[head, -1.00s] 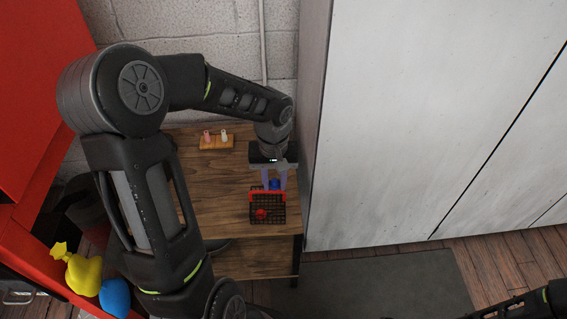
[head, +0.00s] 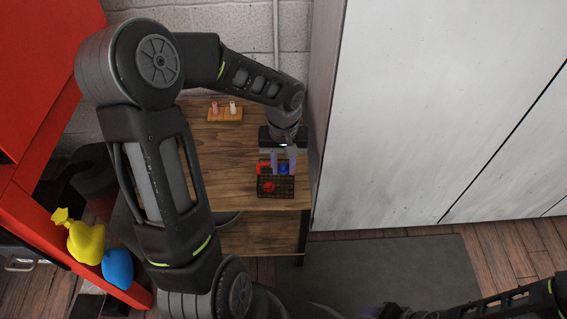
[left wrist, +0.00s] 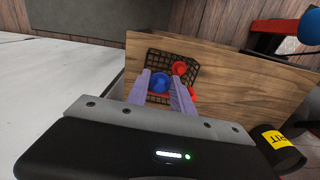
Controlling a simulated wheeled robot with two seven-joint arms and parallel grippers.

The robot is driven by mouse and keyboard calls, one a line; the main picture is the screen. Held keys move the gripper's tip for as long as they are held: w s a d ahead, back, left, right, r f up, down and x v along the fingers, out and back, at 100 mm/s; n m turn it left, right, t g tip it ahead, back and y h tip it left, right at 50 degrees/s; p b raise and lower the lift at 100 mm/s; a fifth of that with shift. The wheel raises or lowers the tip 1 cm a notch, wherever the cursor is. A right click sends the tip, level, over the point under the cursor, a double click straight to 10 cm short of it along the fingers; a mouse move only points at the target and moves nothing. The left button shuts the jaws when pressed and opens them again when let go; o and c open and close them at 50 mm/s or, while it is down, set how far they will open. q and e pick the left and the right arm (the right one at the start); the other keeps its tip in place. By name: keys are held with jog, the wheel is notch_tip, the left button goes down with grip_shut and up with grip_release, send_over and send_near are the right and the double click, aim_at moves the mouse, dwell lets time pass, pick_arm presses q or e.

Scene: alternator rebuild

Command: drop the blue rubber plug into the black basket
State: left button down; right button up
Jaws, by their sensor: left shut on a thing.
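The blue rubber plug (head: 284,169) is held between the purple fingers of my left gripper (head: 284,162), which is shut on it. In the head view the plug overlaps the basket's back part. In the left wrist view the plug (left wrist: 160,82) shows against the basket's mesh (left wrist: 160,61), between the fingertips (left wrist: 161,88). I cannot tell its exact height over the basket. My right gripper (head: 384,312) is only partly seen at the bottom edge, its jaws unclear.
A red round object (head: 269,187) lies in the basket. A small wooden rack (head: 225,115) with pink and white pieces stands at the bench's back. A tall pale cabinet (head: 420,110) closes off the right side. Bare bench top (head: 222,160) lies left of the basket.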

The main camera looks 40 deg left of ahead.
aim_at(284, 165)
pick_arm(q)
jog(key=shift+f+b, duration=0.55)
jog(key=shift+f, duration=0.4)
jog(key=c, duration=1)
grip_release()
jog(key=shift+c, duration=0.2)
jog(key=shift+r, duration=0.2)
jog(key=shift+r+p, duration=3.45)
jog(key=shift+r, duration=0.9)
